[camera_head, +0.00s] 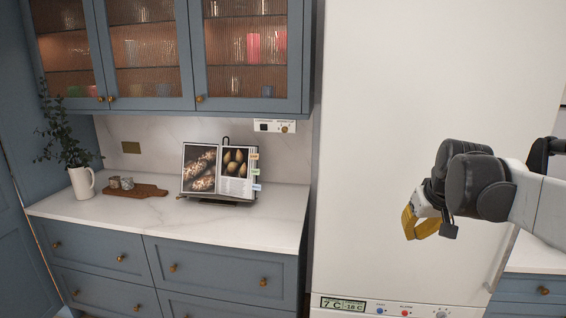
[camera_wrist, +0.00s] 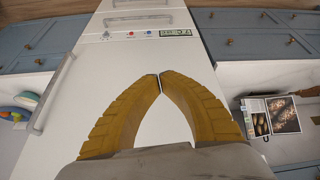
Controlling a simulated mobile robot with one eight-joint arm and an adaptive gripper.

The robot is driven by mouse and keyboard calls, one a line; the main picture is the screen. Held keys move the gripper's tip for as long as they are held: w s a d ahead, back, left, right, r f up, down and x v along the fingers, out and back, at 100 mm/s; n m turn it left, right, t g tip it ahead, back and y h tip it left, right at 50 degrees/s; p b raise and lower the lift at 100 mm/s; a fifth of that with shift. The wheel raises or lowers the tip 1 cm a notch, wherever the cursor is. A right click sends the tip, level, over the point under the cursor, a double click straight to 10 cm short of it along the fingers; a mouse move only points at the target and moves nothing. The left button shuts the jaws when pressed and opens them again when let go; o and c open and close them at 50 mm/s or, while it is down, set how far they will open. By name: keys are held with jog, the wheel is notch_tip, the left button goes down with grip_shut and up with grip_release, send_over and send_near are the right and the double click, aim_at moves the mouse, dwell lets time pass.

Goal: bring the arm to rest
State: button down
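My gripper (camera_head: 410,222) is at the right in the head view, in front of the tall white fridge (camera_head: 385,110). Its yellow fingers point left and down. In the wrist view the two yellow fingers of my gripper (camera_wrist: 160,78) curve inward and their tips meet, with nothing between them. The fridge door (camera_wrist: 95,100) lies behind the fingers, apart from them as far as I can tell.
The fridge panel with its display (camera_head: 343,304) is low in front. A fridge handle (camera_head: 503,262) stands out below my arm. Left is a marble counter (camera_head: 130,215) with an open cookbook (camera_head: 218,172), a wooden board (camera_head: 140,191) and a white jug (camera_head: 82,183). Glass cabinets (camera_head: 150,60) hang above.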

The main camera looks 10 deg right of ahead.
jog(key=s+a+f+n+b, duration=0.1)
jog(key=s+a+f+b, duration=0.1)
jog(key=s+a+f, duration=0.5)
jog(key=s+a+f+n+t+y+b, duration=0.1)
jog(key=s+a+f+b, duration=0.1)
jog(key=s+a+f, duration=0.4)
jog(key=s+a, duration=0.4)
jog(key=a, duration=0.4)
jog(key=shift+s+f+t, duration=0.15)
jog(key=shift+f+t, duration=0.15)
jog(key=shift+f, duration=0.05)
